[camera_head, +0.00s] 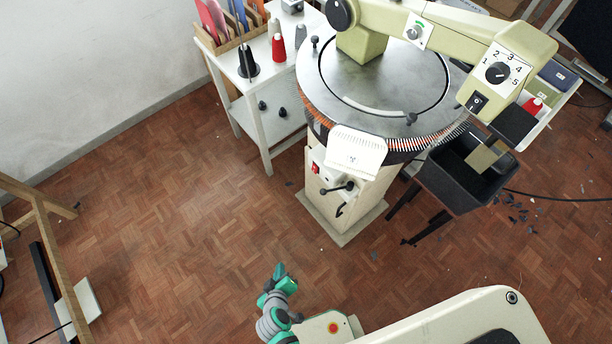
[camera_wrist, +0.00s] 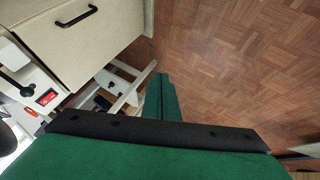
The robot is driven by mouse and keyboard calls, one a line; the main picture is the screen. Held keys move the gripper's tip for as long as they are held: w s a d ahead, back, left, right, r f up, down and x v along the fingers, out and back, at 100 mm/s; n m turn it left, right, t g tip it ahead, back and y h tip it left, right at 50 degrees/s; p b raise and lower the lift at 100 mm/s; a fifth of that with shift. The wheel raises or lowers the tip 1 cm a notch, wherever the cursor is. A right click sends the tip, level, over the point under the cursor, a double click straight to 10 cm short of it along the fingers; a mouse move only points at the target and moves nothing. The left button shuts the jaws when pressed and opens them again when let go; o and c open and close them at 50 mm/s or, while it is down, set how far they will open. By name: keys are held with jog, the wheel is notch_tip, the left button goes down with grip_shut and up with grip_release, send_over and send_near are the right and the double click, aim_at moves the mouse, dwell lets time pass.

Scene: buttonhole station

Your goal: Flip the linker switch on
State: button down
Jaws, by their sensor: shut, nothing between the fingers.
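The linker is a round-topped machine (camera_head: 385,85) on a cream pedestal (camera_head: 345,215). A small red switch (camera_head: 315,168) sits on the pedestal's upper front, left of a black lever. It also shows in the wrist view as a red rocker (camera_wrist: 47,97) on a white plate at the left. Whether it is on or off is too small to tell. My gripper (camera_head: 279,270), green, is low in front of the machine over open floor, well apart from the switch. In the wrist view its fingers (camera_wrist: 160,95) are together and empty, pointing past the pedestal's side.
A black bin (camera_head: 465,175) on legs stands right of the pedestal. A white side table (camera_head: 262,85) with thread cones stands at the left. A black-handled front (camera_wrist: 80,30) fills the upper left of the wrist view. The parquet floor between me and the machine is clear.

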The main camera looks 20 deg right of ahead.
aim_at(314, 171)
jog(key=w+d+f+g+h, duration=0.1)
jog(key=w+d+f+h, duration=0.25)
jog(key=w, duration=0.35)
jog(key=w+d+r+m+g+h, duration=0.1)
jog(key=w+d+r+h, duration=0.1)
jog(key=w+r+h, duration=0.7)
jog(key=w+r, duration=0.5)
jog(key=w, duration=0.1)
jog(key=shift+r+h, duration=0.35)
jog(key=shift+d, duration=0.1)
jog(key=x, duration=1.3)
jog(key=shift+w+d+f, duration=0.1)
jog(key=shift+d+f, duration=0.05)
jog(key=shift+d, duration=0.25)
